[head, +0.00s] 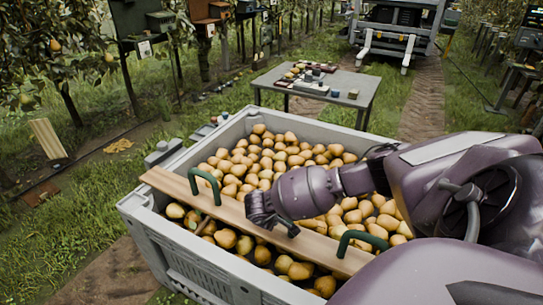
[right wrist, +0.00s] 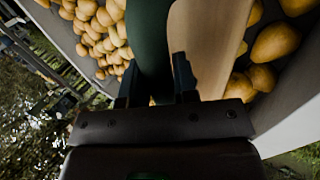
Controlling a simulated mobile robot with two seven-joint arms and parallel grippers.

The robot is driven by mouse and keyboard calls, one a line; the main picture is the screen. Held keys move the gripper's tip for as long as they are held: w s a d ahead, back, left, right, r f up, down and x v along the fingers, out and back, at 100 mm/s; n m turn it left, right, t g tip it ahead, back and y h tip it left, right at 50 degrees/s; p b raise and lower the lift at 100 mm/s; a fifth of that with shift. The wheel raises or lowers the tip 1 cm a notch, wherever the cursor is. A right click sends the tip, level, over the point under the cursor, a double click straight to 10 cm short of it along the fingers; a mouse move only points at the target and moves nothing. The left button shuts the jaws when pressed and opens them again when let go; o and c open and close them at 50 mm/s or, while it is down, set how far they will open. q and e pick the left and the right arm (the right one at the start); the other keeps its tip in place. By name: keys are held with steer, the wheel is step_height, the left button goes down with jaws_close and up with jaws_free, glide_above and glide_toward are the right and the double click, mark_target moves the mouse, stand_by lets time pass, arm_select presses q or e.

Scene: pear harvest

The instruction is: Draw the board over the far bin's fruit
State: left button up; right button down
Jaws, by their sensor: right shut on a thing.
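The wooden board (head: 168,182) lies slantwise over pears near the front side of the grey bin (head: 190,262). Two green handles stand up from it, a left one (head: 206,178) and a right one (head: 362,238). My right gripper (head: 272,218) is down at the board between these handles; its fingers hide what they grip. In the right wrist view, my right gripper (right wrist: 158,88) is shut on a green bar-like part (right wrist: 150,40) beside the board (right wrist: 206,45). Many pears (head: 265,155) lie uncovered behind the board, and a strip shows in front. My left gripper is out of view.
A grey table (head: 345,92) with small items stands behind the bin. A vehicle (head: 395,30) is farther back. Small boxes on posts (head: 140,20) stand among trees at left. My right arm covers the bin's right side. Grass lies left of the bin.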

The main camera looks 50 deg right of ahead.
steer(key=shift+w+d+r, duration=0.1)
steer(key=shift+w+d, duration=0.15)
steer(key=shift+d, duration=0.4)
steer(key=shift+w+d+b, duration=0.2)
steer(key=shift+d+b, duration=0.1)
steer(key=shift+d, duration=0.45)
steer(key=shift+w+d+b, duration=0.25)
steer(key=shift+d+b, duration=0.1)
steer(key=shift+d, duration=0.65)
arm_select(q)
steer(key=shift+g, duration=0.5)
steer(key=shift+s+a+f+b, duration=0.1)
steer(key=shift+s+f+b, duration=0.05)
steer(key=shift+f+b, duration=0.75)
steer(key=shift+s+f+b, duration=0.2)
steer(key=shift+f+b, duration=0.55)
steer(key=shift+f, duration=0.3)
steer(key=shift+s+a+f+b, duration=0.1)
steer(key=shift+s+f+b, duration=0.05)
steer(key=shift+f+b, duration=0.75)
arm_select(e)
steer(key=w+d, duration=0.3)
steer(key=d, duration=0.9)
steer(key=shift+w+d, duration=0.2)
steer(key=shift+w, duration=0.15)
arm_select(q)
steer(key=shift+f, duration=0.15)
arm_select(e)
steer(key=shift+w+d+r, duration=0.1)
steer(key=shift+d, duration=0.1)
